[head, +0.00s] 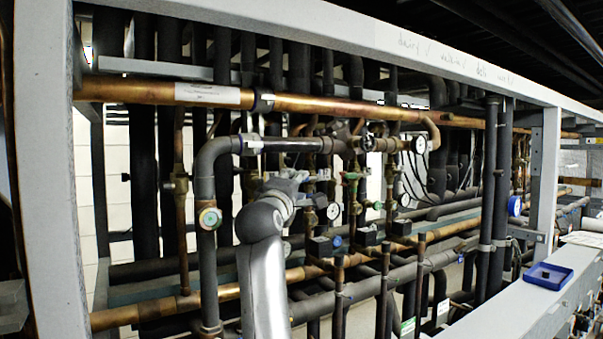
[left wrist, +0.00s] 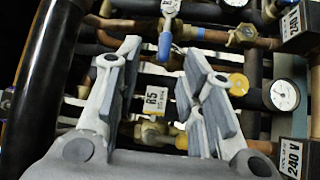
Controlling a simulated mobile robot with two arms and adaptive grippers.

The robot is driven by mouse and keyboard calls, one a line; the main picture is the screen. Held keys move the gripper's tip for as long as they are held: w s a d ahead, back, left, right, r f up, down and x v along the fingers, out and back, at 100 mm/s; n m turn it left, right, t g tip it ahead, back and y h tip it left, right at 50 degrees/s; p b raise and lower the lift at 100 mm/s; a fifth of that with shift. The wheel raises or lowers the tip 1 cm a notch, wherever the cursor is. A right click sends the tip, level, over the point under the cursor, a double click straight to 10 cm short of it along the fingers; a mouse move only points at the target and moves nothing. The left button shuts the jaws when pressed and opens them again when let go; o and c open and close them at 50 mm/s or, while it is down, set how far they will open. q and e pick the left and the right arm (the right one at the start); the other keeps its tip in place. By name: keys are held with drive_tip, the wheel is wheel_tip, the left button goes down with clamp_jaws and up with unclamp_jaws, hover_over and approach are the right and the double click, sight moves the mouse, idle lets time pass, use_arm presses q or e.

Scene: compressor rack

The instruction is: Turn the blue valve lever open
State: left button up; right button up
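The blue valve lever (left wrist: 165,46) shows in the left wrist view, hanging down from a silver valve body (left wrist: 170,9) on the pipework. My left gripper (left wrist: 160,58) is open, with its two grey fingers spread to the left and right of the lever's lower end. I see no contact between the fingers and the lever. In the head view my left gripper (head: 287,184) is in among the copper pipes and valves, and I cannot make out the lever there. My right gripper is not in view.
A gauge (left wrist: 284,95) is at the right. Copper pipe (head: 330,107) crosses above the gripper in the head view. A blue tray (head: 549,276) rests on the ledge.

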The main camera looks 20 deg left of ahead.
sight(308, 179)
use_arm(q)
drive_tip(key=w+p, duration=0.1)
drive_tip(key=w, duration=0.1)
drive_tip(key=w+p, duration=0.1)
drive_tip(key=w, duration=0.2)
drive_tip(key=w+a+p, duration=0.1)
drive_tip(key=w, duration=0.1)
drive_tip(key=shift+w+r, duration=0.3)
drive_tip(key=shift+w+p, duration=0.25)
drive_tip(key=shift+p, duration=0.1)
drive_tip(key=shift+w+a, duration=0.1)
drive_tip(key=c, duration=0.6)
clamp_jaws()
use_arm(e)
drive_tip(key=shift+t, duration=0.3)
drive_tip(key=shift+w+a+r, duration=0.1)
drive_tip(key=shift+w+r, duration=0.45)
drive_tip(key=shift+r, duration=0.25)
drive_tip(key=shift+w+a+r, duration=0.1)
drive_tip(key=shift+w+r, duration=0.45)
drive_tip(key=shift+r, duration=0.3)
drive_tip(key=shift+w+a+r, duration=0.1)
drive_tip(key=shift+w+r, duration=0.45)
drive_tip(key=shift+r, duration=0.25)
